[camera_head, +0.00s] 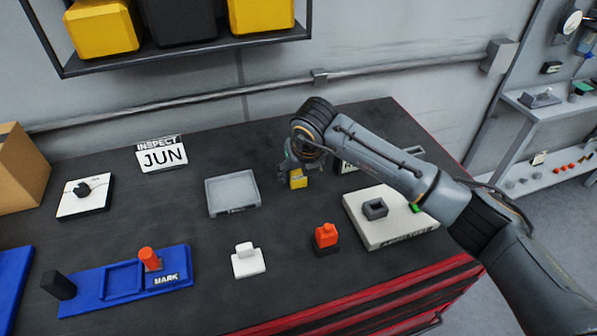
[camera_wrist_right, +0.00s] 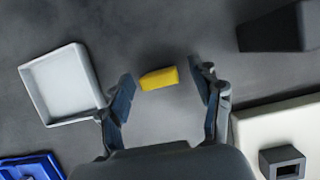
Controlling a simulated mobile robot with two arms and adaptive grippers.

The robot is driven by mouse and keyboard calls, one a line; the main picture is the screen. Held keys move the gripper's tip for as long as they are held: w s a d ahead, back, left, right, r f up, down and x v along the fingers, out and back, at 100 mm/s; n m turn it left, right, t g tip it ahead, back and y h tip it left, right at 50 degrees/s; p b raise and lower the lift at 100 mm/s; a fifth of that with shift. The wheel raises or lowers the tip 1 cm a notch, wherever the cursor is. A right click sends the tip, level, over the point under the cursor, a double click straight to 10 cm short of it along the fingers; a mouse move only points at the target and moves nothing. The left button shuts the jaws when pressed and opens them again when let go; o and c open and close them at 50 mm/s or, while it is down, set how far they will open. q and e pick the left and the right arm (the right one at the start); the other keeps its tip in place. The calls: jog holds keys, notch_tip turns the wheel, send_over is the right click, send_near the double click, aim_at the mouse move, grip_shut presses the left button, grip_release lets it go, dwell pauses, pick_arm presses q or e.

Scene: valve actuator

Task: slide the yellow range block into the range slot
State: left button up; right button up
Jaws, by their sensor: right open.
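The yellow range block (camera_head: 297,180) is on the dark bench top, below my right gripper (camera_head: 301,160). In the right wrist view the yellow block (camera_wrist_right: 159,78) lies between the two spread fingers of my right gripper (camera_wrist_right: 162,90), with a gap on each side. The gripper is open and empty. A dark grey square socket (camera_head: 375,208) stands on a pale board (camera_head: 385,236) to the right. I cannot tell which opening is the range slot. My left gripper is not in view.
A grey tray (camera_head: 232,207) is left of the block. A red-orange part (camera_head: 326,236), a white part (camera_head: 246,261) and a blue MARK fixture (camera_head: 90,282) stand nearer the front. A dark block (camera_wrist_right: 268,30) is close by.

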jog(key=shift+w+a+f, duration=0.15)
jog(key=shift+w+f, duration=0.05)
jog(key=shift+f, duration=0.3)
jog(key=c, duration=1.3)
